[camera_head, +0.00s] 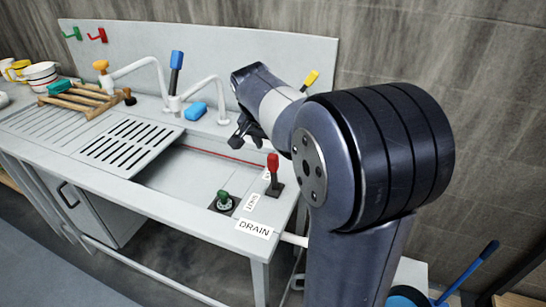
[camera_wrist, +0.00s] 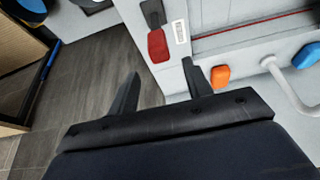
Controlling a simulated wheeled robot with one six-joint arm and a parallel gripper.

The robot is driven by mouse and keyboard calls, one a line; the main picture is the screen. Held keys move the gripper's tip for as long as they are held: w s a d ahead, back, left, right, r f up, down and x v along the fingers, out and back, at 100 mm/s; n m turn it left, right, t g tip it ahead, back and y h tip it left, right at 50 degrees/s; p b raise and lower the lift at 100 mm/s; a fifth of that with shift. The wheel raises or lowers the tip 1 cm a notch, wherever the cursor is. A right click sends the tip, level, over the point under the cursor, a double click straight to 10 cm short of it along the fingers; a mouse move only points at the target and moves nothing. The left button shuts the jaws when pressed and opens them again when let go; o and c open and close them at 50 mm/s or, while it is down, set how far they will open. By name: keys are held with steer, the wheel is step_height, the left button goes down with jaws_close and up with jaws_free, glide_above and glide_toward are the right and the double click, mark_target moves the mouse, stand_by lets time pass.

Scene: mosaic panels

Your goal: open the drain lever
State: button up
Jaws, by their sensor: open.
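The drain lever (camera_head: 273,163) has a red grip and a black base. It stands roughly upright at the sink's right rim, close to a white DRAIN label (camera_head: 255,229). My gripper (camera_head: 249,138) is above the sink, behind and a little left of the lever in the head view. In the wrist view, the red grip (camera_wrist: 157,46) lies beyond my gripper (camera_wrist: 158,80), roughly between the lines of its two fingers. The fingers are apart, with nothing between them. My arm hides part of the sink's right end.
The basin has a green knob (camera_head: 223,196). White taps with a blue lever (camera_head: 176,60) and a blue block (camera_head: 196,110) stand behind it. An orange block (camera_wrist: 221,77) is near the right finger in the wrist view. A wooden rack (camera_head: 85,98) is at left.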

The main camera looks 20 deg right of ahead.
mark_target(273, 155)
steer(key=x, duration=0.7)
steer(key=shift+w+f, duration=0.1)
steer(key=shift+f, duration=0.2)
steer(key=shift+c, duration=0.2)
jaws_close()
